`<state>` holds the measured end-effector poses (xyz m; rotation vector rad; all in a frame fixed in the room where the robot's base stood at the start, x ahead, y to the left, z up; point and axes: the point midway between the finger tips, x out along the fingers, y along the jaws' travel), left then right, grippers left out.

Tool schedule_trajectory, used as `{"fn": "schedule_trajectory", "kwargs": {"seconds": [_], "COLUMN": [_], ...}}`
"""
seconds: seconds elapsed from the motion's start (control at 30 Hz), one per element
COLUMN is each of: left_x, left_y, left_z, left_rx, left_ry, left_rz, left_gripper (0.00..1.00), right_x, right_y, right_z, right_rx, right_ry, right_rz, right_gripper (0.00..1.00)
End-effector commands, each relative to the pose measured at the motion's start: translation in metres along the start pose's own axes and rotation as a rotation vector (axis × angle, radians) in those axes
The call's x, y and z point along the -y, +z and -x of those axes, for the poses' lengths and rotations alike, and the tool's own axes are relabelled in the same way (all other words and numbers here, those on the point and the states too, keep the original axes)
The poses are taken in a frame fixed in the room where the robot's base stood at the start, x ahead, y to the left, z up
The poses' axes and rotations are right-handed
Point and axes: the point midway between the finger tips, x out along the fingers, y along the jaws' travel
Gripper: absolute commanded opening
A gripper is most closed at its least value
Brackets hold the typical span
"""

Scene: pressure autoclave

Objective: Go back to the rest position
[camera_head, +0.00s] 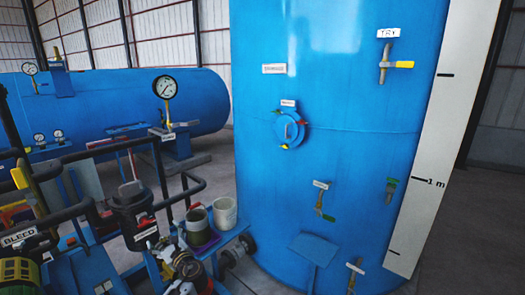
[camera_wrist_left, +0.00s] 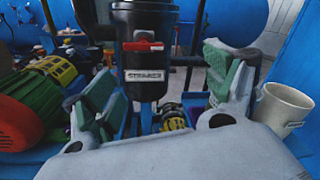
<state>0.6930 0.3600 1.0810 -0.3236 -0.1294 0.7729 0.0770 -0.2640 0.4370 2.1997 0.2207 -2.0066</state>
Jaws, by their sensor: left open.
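My right gripper is in neither view.
A tall blue vessel (camera_head: 335,110) with labelled valves fills the centre right. A white cup (camera_head: 225,213) stands on the blue trolley, near the left gripper. Black pipes (camera_head: 75,210) crowd the left. A green-and-red motor pump (camera_wrist_left: 40,105) is left of the fingers.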

Motion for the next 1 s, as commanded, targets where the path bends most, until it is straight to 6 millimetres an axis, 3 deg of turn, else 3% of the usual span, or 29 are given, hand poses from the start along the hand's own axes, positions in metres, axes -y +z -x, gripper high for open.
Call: {"fn": "schedule_trajectory", "kwargs": {"seconds": [0.17,0.43,0.77,1.0], "left_x": [0.016,0.029,0.019,-0.007], "left_y": [-0.014,-0.062,-0.146,-0.22], "left_z": [0.001,0.002,0.004,0.014], "left_rx": [-0.07,-0.249,-0.524,-0.724], "left_ry": [-0.066,-0.113,-0.035,0.144], "left_rz": [0.204,0.51,0.902,1.227], "left_gripper": [0.86,0.86,0.86,0.86], "right_x": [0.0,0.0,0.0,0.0], "right_y": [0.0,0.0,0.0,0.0], "right_z": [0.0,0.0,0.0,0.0], "right_rx": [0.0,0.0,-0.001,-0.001], "right_ry": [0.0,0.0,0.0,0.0], "right_rz": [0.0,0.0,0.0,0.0], "right_gripper": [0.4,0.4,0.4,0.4]}}
